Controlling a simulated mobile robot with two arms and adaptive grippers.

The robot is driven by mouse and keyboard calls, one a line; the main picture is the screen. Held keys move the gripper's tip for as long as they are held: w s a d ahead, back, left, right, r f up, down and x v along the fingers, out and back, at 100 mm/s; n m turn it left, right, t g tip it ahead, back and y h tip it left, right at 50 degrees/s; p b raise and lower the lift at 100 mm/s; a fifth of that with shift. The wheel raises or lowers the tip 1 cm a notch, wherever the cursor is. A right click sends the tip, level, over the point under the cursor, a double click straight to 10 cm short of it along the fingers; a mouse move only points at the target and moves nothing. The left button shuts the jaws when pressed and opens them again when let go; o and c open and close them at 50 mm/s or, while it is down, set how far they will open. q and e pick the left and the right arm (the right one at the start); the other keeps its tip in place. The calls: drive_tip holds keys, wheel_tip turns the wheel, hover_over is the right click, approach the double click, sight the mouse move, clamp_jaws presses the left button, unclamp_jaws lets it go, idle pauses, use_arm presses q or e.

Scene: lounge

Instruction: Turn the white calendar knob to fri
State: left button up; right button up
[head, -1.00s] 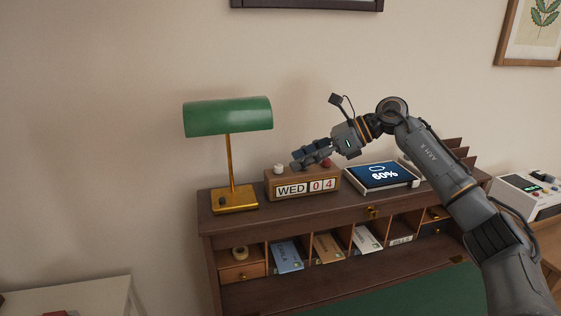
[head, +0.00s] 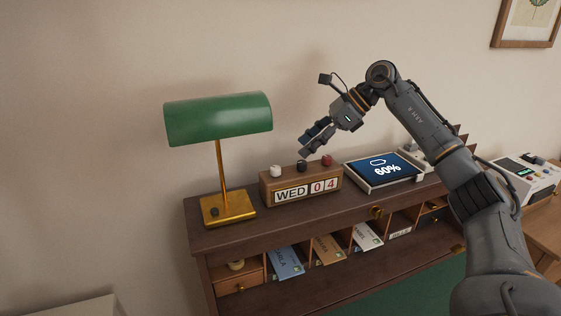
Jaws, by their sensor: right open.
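The wooden calendar (head: 300,187) stands on top of the desk and reads WED 04. Its white knob (head: 275,171) is on the top at the left. A dark knob (head: 302,165) is in the middle and a red knob (head: 327,160) at the right. My right gripper (head: 304,147) is open and empty, above and behind the calendar near the dark and red knobs, to the right of the white knob. It appears apart from all the knobs. My left gripper is not in view.
A green-shaded brass lamp (head: 218,118) stands left of the calendar. Pigeonholes below hold several envelopes (head: 286,262). A white device (head: 521,177) sits at the far right.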

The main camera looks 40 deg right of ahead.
sight(277, 167)
drive_tip(key=p+x, duration=0.1)
drive_tip(key=x, duration=0.3)
drive_tip(key=shift+w+f, duration=0.1)
drive_tip(key=shift+w, duration=0.1)
drive_tip(key=p+x, duration=0.1)
drive_tip(key=x, duration=0.3)
drive_tip(key=shift+w+a+f, duration=0.2)
drive_tip(key=shift+w+a, duration=0.05)
drive_tip(key=shift+a+f, duration=0.1)
drive_tip(key=shift+f, duration=0.05)
drive_tip(key=shift+w+f, duration=0.1)
drive_tip(key=shift+w, duration=0.05)
drive_tip(key=shift+c, duration=0.8)
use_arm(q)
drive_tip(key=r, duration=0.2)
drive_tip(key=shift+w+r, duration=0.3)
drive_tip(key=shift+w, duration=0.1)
use_arm(e)
clamp_jaws()
